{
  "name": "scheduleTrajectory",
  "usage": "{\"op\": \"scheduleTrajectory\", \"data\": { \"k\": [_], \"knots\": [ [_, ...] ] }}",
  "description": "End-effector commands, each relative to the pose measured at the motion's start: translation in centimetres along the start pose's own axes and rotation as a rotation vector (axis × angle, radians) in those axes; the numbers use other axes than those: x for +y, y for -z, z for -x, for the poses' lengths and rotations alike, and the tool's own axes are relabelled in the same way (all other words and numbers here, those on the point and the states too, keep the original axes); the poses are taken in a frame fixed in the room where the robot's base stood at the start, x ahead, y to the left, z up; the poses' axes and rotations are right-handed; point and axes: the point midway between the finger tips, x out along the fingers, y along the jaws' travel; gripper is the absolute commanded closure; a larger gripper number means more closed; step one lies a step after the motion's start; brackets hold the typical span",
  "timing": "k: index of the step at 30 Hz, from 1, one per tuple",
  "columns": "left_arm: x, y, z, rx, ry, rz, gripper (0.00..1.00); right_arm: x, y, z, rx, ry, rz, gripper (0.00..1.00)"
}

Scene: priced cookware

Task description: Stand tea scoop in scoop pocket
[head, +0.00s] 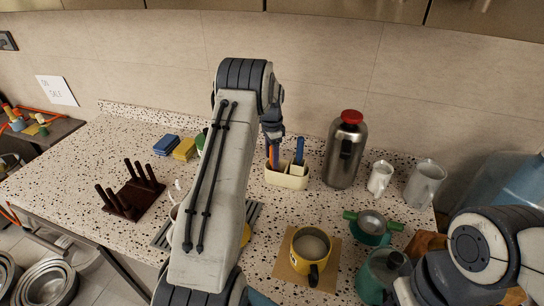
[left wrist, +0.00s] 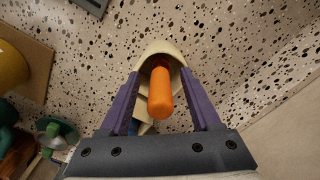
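The cream caddy (head: 287,181) stands on the speckled counter near the wall, with a blue-handled tool (head: 299,150) in it. My left gripper (head: 273,152) is over the caddy's left end, pointing down. In the left wrist view an orange handle (left wrist: 160,93), seemingly the tea scoop's, stands in a rounded cream pocket (left wrist: 158,47) at the caddy's end. The purple fingers of my left gripper (left wrist: 161,105) are on either side of the handle, with a gap on both sides. The scoop's lower part is hidden. My right arm shows at lower right; its fingers are out of view.
A steel flask (head: 345,155) with a red cap stands right of the caddy, with white mugs (head: 380,178) beyond. Blue and yellow sponges (head: 184,149) lie to the left. A yellow mug (head: 309,250) on a board and a green teapot (head: 382,275) stand in front.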

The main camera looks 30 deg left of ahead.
Motion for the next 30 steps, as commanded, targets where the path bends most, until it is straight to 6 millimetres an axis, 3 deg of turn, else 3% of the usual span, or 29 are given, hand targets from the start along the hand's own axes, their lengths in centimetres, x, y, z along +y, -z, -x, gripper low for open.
{"op": "scheduleTrajectory", "data": {
  "k": [7, 15, 21, 30],
  "knots": [
    [-0.1, 0.1, 1.5, 0.003, 0.005, 0.0, 0.36, 0.1, 0.0, -0.6, 0.0, 0.0, 0.0, 0.5],
    [-0.1, 0.1, 6.8, 0.003, 0.005, 0.0, 0.36, 0.1, -0.1, -2.0, 0.0, 0.0, 0.001, 0.5],
    [0.0, 0.1, 9.6, 0.001, 0.002, 0.0, 0.36, 0.2, -0.1, -2.4, 0.0, 0.0, 0.001, 0.5],
    [0.0, 0.0, 10.5, 0.0, 0.0, 0.0, 0.36, 0.2, -0.1, -2.4, 0.0, 0.0, 0.001, 0.5]
  ]
}}
